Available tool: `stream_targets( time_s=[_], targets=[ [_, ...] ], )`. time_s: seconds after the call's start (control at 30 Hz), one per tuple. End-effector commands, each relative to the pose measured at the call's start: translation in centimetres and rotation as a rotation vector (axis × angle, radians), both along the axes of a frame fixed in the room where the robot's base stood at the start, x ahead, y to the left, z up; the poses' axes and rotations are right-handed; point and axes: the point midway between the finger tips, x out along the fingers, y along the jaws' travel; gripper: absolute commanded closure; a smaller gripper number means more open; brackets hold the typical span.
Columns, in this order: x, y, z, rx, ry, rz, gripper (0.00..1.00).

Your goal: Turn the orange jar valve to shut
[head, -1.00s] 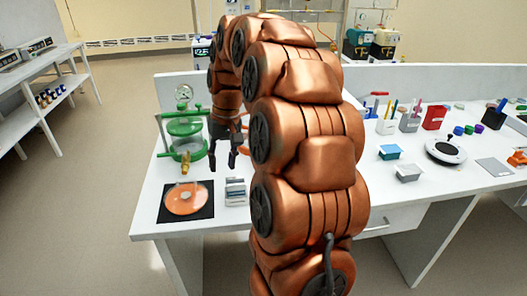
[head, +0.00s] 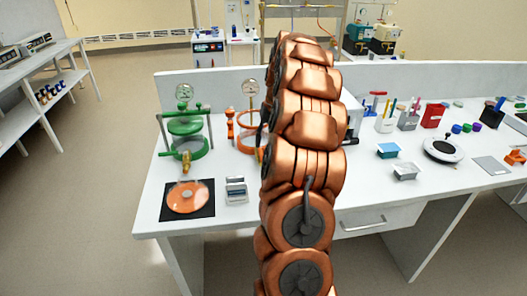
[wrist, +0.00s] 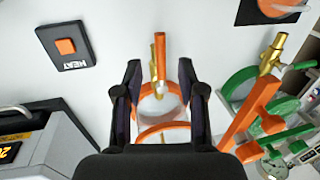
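The orange jar (head: 248,146) stands on the bench, partly behind my arm, with a round gauge (head: 250,88) above it. In the wrist view its orange rim (wrist: 163,131) lies below and between my fingers. Its valve has a brass stem (wrist: 153,63) and an orange lever handle (wrist: 161,48); the lever points up the picture, roughly along the stem. My gripper (wrist: 158,75) is open, with one finger on each side of the valve. I see no clear contact with the handle. In the head view my arm hides the gripper and this valve.
The green jar (head: 186,147) stands left of the orange jar, its brass valve (wrist: 271,56) close by in the wrist view. An orange clamp post (wrist: 250,118) is right of my fingers. A HEAT switch plate (wrist: 64,46) and a grey instrument (wrist: 60,145) are left.

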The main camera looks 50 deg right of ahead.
Motion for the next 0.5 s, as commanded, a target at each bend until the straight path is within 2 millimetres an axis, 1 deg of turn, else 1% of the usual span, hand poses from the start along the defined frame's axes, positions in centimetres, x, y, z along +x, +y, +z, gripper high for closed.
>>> stream_targets(
  time_s=[0.3, 0.5],
  targets=[
    [0.5, 0.6, -3.6, 0.001, 0.001, 0.0, 0.6],
    [0.6, 0.8, -4.8, -0.001, -0.002, 0.0, 0.6]
  ],
)
